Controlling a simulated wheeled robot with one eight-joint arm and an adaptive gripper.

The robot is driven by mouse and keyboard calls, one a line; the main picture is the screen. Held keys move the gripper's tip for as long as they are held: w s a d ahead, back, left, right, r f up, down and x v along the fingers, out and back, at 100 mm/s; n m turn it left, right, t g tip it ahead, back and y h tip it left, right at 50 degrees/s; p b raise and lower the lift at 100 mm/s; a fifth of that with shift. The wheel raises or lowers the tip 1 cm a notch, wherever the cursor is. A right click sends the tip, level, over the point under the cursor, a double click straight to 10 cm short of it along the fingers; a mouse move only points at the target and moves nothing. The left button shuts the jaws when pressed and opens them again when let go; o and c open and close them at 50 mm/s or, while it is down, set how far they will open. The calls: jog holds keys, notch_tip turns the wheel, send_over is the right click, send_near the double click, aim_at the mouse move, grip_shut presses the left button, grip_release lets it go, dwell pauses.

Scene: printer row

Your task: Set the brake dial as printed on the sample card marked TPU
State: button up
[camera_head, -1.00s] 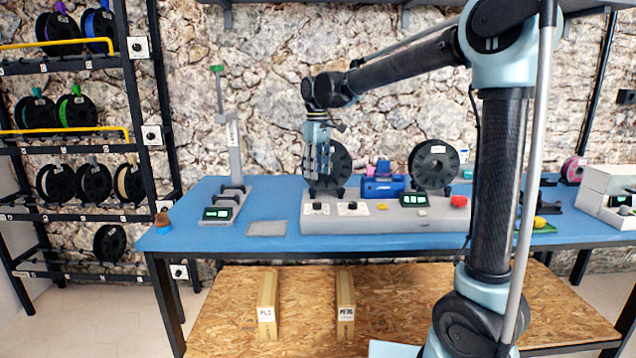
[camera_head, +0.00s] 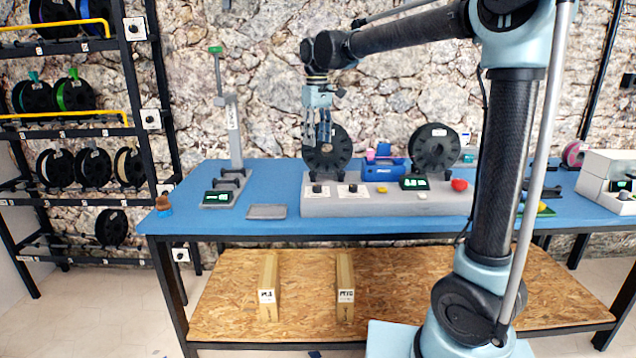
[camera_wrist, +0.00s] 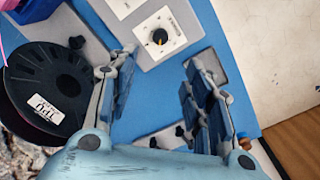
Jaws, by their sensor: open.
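Two black dials on white plates sit at the left of the grey console, the left dial (camera_head: 317,189) and the right dial (camera_head: 352,189). I cannot read which is the brake dial. My gripper (camera_head: 318,142) is open and empty, above and apart from the console. In the wrist view, a dial with a yellow pointer (camera_wrist: 160,37) lies beyond the open fingers (camera_wrist: 160,85); its print is too small to read. A black spool (camera_wrist: 35,90) there carries a TPU label (camera_wrist: 44,107). I cannot make out a TPU sample card.
A second black spool (camera_head: 434,150), a blue box (camera_head: 385,171) and a red button (camera_head: 459,184) are on or by the console (camera_head: 385,206). A grey plate (camera_head: 266,211) and a tall stand (camera_head: 233,135) are left of it. A spool rack (camera_head: 140,90) stands at far left.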

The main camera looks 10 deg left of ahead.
aim_at(317, 186)
notch_tip(317, 186, down, 16)
jog(key=shift+f, duration=0.1)
dwell(0.5)
jog(key=shift+c, duration=0.2)
jog(key=c, duration=1)
